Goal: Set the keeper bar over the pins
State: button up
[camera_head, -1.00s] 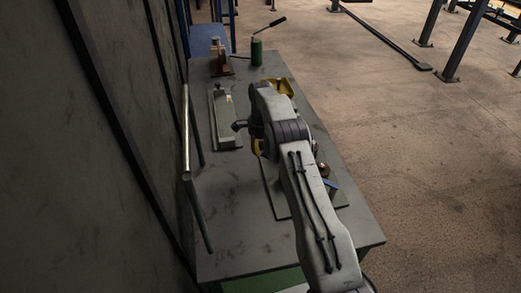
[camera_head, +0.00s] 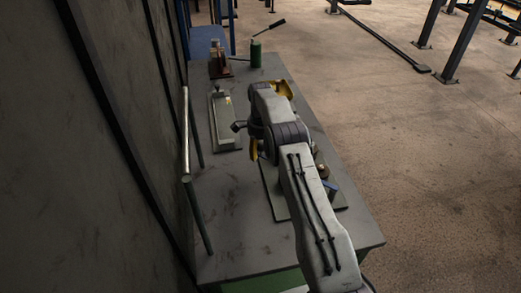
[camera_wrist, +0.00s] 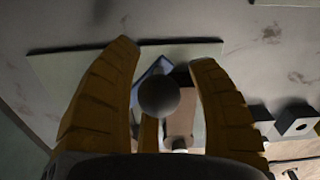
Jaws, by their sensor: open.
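My gripper (camera_wrist: 163,55) is open, its yellow ribbed fingers on either side of a dark round knob (camera_wrist: 159,96). The fingers look apart from the knob. A blue part (camera_wrist: 150,68) and a brown block (camera_wrist: 180,112) lie behind it, over a pale base plate (camera_wrist: 85,75). In the head view my arm covers most of this fixture; its plate edge (camera_head: 275,200) and a blue bit (camera_head: 330,187) show. A long pale piece lies on another plate (camera_head: 225,122) left of my arm. I cannot tell which piece is the keeper bar, and no pins show clearly.
Grey blocks with holes (camera_wrist: 296,121) stand right of the fixture in the wrist view. On the bench (camera_head: 235,235), a brown block (camera_head: 219,66) and a green cylinder (camera_head: 256,52) stand at the far end. An upright rail (camera_head: 186,135) and dark wall border the left. The near-left bench is clear.

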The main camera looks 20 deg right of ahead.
dwell(0.3)
jog(key=shift+r, duration=3.7)
jog(key=shift+o, duration=0.2)
jog(key=shift+s, duration=0.1)
